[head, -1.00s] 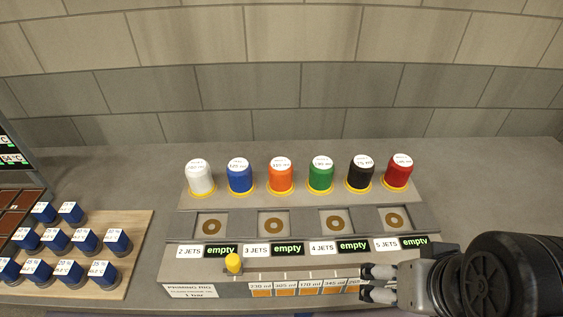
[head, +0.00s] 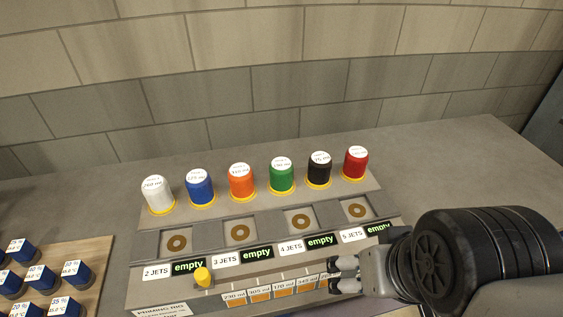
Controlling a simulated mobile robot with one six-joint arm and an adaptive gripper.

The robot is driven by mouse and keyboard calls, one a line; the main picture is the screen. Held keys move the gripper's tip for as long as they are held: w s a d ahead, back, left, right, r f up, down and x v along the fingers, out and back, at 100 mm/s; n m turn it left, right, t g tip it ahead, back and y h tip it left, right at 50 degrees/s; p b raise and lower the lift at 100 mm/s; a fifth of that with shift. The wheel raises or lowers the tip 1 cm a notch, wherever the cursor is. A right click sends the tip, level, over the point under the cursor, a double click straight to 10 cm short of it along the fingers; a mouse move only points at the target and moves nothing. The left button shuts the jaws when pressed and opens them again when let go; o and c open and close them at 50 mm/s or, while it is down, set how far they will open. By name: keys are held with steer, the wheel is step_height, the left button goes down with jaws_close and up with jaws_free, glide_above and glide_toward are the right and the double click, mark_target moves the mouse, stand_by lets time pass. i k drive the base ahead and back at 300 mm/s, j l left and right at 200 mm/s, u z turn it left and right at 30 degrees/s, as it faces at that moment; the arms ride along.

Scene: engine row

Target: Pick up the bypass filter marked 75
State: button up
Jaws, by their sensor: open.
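The bypass filter marked 75 (head: 319,172) is the black canister with a white top label, in the row at the back of the rig, between the green and red ones. It stands upright in a yellow ring. My gripper (head: 333,275) is open and empty at the front right of the rig, pointing left. It is well in front of the black filter and apart from it. Part of the rig's front is hidden behind my gripper and arm.
Close neighbours are the green filter (head: 281,175) and the red filter (head: 356,163). Orange, blue and white filters stand further left. Four-socket labels read empty on the rig (head: 270,224). A yellow knob (head: 202,278) stands up at the front. Blue blocks sit on a wooden board (head: 88,262) at left.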

mark_target(319, 164)
steer(key=i+l+u, duration=0.15)
steer(key=u, duration=0.25)
steer(key=i+l+u, duration=0.2)
steer(key=u, duration=0.2)
steer(key=i+l+u, duration=0.15)
steer(key=l+u, duration=0.3)
steer(key=j, duration=0.1)
